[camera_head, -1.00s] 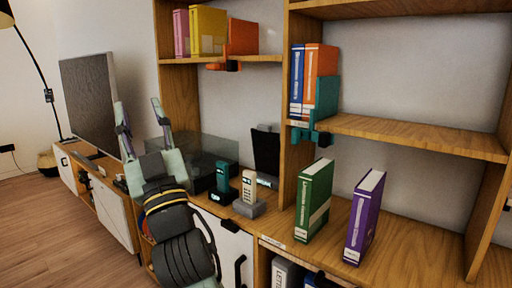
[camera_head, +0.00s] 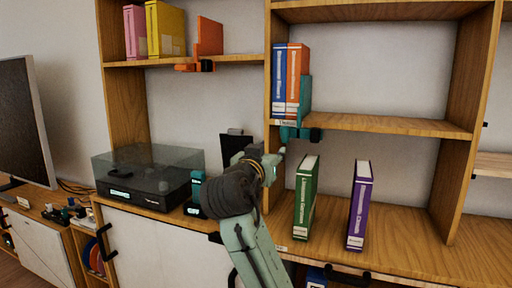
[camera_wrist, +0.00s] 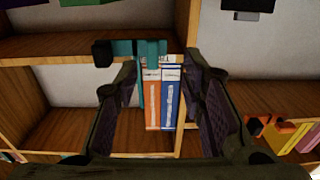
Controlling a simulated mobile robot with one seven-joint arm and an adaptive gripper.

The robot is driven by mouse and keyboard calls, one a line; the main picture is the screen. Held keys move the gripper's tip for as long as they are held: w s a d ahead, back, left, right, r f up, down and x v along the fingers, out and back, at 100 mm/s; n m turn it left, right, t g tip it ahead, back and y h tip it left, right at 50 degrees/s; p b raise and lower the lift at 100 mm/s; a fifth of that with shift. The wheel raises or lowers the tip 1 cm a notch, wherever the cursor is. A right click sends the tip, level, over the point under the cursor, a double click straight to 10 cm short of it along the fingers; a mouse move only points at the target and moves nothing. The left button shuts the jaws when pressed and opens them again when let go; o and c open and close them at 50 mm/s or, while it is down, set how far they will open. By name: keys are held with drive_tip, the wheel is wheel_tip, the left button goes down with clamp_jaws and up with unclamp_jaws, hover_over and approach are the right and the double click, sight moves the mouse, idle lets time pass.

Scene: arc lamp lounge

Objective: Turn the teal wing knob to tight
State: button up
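The teal wing knob (camera_head: 289,134) shows under the front edge of the middle shelf, below a teal bookend (camera_head: 305,94) and beside a black block (camera_head: 316,135). The wrist view, which looks upside down, shows the teal knob part (camera_wrist: 150,47) near the top, with the black block (camera_wrist: 103,53) to its left. My gripper (camera_head: 274,158) is just below and left of the knob in the head view, apart from it as far as I can see. In the wrist view its two fingers (camera_wrist: 161,68) are spread with nothing held. The knob's exact angle is unclear.
Blue and orange books (camera_head: 286,80) stand against the teal bookend. Green (camera_head: 306,200) and purple (camera_head: 360,205) books stand on the lower counter (camera_head: 400,240). A similar orange bookend (camera_head: 209,36) is on the upper left shelf. A turntable (camera_head: 148,180) sits left.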

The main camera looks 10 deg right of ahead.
sight(285, 143)
drive_tip(key=p+x, duration=0.1)
drive_tip(key=x, duration=0.6)
drive_tip(key=d+p+x, duration=0.1)
drive_tip(key=x, duration=0.3)
drive_tip(key=shift+s+f+p, duration=0.2)
drive_tip(key=shift+s+p, duration=0.05)
drive_tip(key=shift+p, duration=0.1)
clamp_jaws()
